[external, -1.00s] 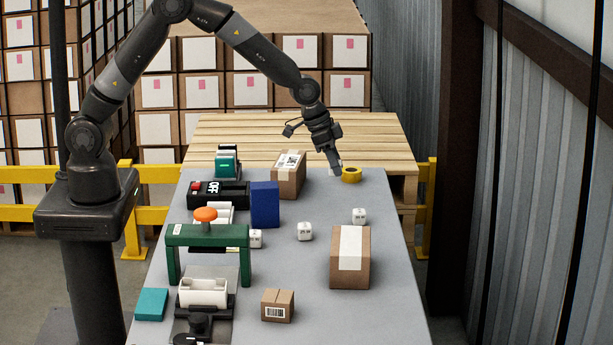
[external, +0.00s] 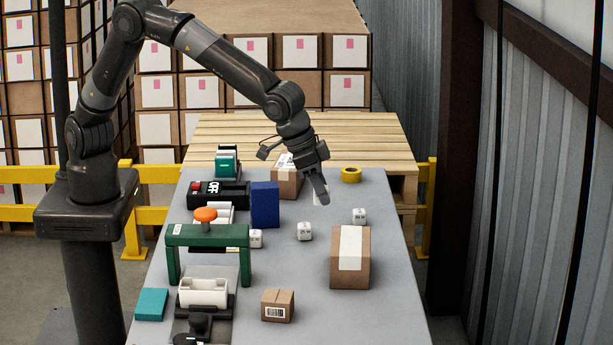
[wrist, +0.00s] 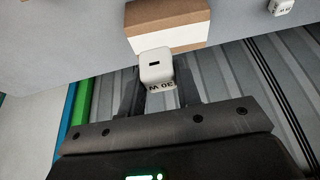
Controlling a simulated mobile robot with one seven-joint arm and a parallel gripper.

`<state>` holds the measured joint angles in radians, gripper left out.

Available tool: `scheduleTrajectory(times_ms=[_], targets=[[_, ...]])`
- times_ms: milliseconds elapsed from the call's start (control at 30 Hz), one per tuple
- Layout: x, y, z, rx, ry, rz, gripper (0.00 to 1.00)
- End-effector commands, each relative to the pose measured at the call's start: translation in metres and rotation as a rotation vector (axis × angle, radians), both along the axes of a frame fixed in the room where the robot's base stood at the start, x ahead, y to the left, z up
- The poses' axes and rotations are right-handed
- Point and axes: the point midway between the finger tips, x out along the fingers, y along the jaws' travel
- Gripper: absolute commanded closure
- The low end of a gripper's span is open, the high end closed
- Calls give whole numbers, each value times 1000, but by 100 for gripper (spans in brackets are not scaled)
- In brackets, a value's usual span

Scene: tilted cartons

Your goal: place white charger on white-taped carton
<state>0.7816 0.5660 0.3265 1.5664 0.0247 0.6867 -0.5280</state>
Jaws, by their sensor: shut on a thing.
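My gripper (external: 323,200) is shut on a white charger, a small cube with a dark port and "30 W" print, clear in the wrist view (wrist: 156,66). It is held above the grey table, behind and left of the white-taped carton (external: 363,272). That brown carton stands at the right front, with a broad white band (external: 350,246) over its top. In the wrist view the carton (wrist: 165,14) shows at the top, beyond the charger. In the external view the fingers mostly hide the held charger.
Several other white cubes stand on the table, one (external: 305,232) left of the carton and one (external: 359,216) behind it. A labelled carton (external: 287,182), yellow tape roll (external: 351,175), blue box (external: 265,205), green frame (external: 207,236) and small carton (external: 278,305) stand around.

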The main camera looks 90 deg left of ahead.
Motion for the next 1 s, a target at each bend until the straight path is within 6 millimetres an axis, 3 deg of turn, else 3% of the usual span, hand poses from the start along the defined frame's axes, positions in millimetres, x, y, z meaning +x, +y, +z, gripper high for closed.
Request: scheduleTrajectory(times_ms=[33, 133, 333, 467, 800, 1000], targets=[[-7, -16, 4, 0, -1, -1, 93], [-17, -36, 11, 1, -1, 9, 93], [-24, -51, 14, 1, 0, 23, 93], [-9, -40, 2, 2, 2, 28, 93], [52, 3, -42, 1, 1, 26, 93], [67, 13, -53, -1, 1, 22, 93]])
